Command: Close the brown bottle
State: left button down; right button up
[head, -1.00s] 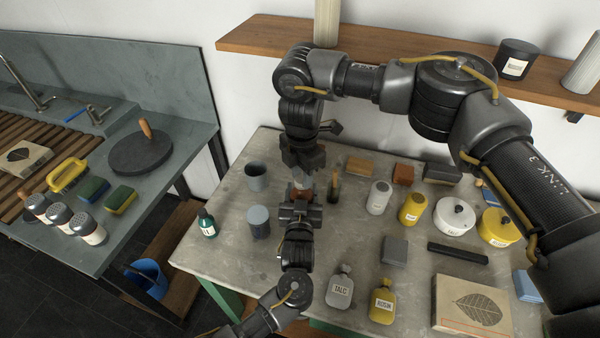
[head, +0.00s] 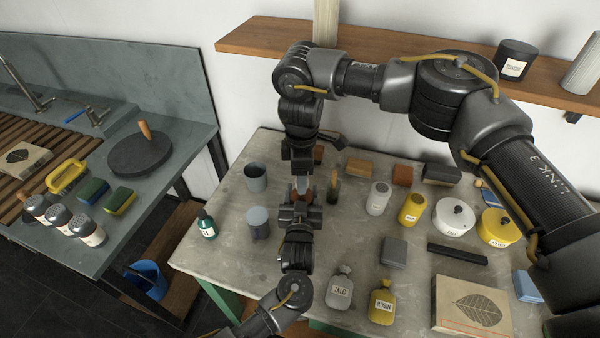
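The brown bottle is mostly hidden between my two grippers above the middle of the table; only a small reddish-brown patch (head: 301,187) shows there, and I cannot tell its neck or cap clearly. My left gripper (head: 301,193) comes up from below, around this spot; whether its fingers are shut on the bottle is hard to see. My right gripper (head: 303,172) points down from above, directly over the left one. Its fingertips are close to the bottle's top, and its finger gap is not clear.
The table's (head: 225,258) front left is clear.

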pick_arm(q)
jog(key=shift+a, duration=0.1)
pick_arm(e)
notch_tip(320, 180, up, 12)
jog(key=shift+f, duration=0.1)
pick_arm(q)
jog(key=shift+c, duration=2.3)
grip_release()
jog(key=shift+s, duration=0.15)
jog(key=s+b, duration=0.2)
jog(key=s, duration=0.8)
jog(key=shift+s+a, duration=0.25)
pick_arm(e)
notch_tip(320, 180, down, 2)
jog(key=shift+f, duration=0.15)
